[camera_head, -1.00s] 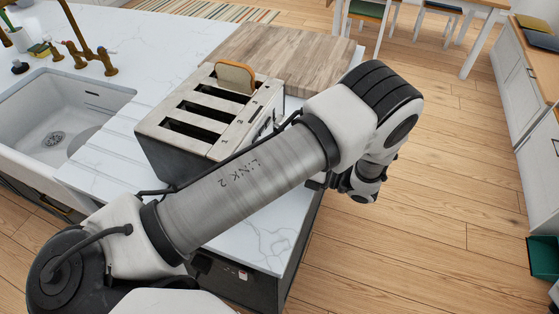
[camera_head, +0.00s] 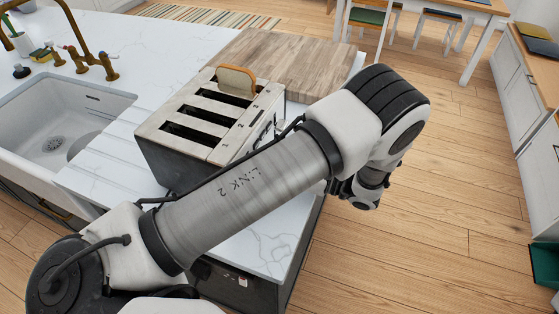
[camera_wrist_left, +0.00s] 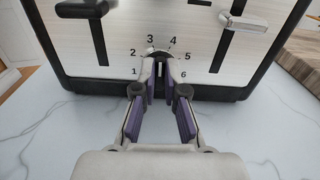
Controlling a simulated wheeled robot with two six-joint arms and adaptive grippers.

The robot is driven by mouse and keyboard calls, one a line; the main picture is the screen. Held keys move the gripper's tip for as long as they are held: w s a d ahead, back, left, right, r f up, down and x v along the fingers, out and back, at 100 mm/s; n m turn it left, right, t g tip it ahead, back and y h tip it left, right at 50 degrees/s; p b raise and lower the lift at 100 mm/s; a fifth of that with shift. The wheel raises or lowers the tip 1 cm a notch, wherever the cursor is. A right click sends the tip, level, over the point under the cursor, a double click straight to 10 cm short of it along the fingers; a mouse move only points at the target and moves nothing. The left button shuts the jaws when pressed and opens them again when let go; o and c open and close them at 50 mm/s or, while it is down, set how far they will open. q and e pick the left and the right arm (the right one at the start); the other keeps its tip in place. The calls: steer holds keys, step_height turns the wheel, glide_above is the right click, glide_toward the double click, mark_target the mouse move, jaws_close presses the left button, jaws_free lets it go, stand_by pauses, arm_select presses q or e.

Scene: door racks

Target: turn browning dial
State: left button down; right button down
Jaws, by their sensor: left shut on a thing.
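The toaster (camera_head: 170,150) stands on the white counter with a slice of bread (camera_head: 236,80) in its far slot. In the left wrist view its brushed metal face (camera_wrist_left: 92,32) fills the top. The browning dial (camera_wrist_left: 157,53) sits low in the middle of that face, ringed by the numbers 1 to 6. My left gripper (camera_wrist_left: 161,78) is shut on the dial, one purple-padded finger on each side. The fingers hide much of the dial, so I cannot tell its exact setting. In the head view my left arm hides most of this gripper. My right gripper is not in view.
Two levers (camera_wrist_left: 248,22) stick out from the toaster face on either side of the dial. A wooden board (camera_head: 290,60) lies behind the toaster. A sink (camera_head: 60,115) with a brass tap is at the left. Open wooden floor lies right of the counter.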

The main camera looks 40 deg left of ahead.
arm_select(q)
steer(key=n, duration=0.6)
steer(key=shift+s+f, duration=0.1)
steer(key=shift+f, duration=0.05)
steer(key=n, duration=0.4)
steer(key=shift+p, duration=0.35)
steer(key=shift+n, duration=1.5)
steer(key=c, duration=0.7)
jaws_free()
steer(key=shift+f, duration=0.1)
